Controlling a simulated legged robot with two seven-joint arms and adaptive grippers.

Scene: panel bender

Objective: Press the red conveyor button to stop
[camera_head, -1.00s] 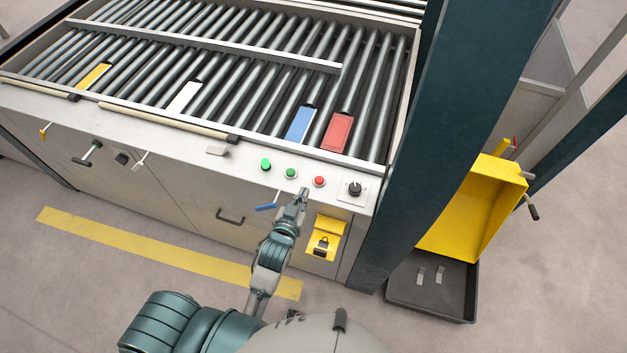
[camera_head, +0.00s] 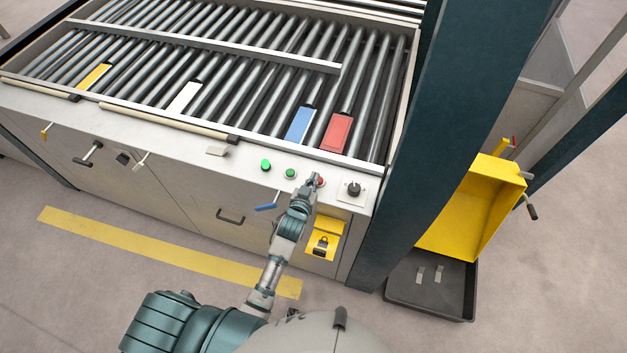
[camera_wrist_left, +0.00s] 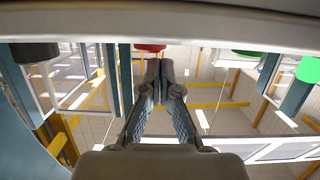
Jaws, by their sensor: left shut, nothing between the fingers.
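The red button (camera_head: 321,183) is on the sloped front panel, right of two green buttons (camera_head: 290,173). It is partly hidden behind my left gripper (camera_head: 314,177), which is shut and empty with its fingertips at the button. In the left wrist view the red button (camera_wrist_left: 150,47) shows at the top, just beyond the closed fingertips (camera_wrist_left: 161,63). I cannot tell whether they touch it or whether it is pressed in. My right gripper is not in view.
A black rotary knob (camera_head: 354,188) sits right of the red button. A blue lever (camera_head: 266,207) and a yellow lock box (camera_head: 324,238) are below the panel. A dark teal post (camera_head: 455,120) rises at the right. Coloured plates, including a red one (camera_head: 337,132), lie on rollers.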

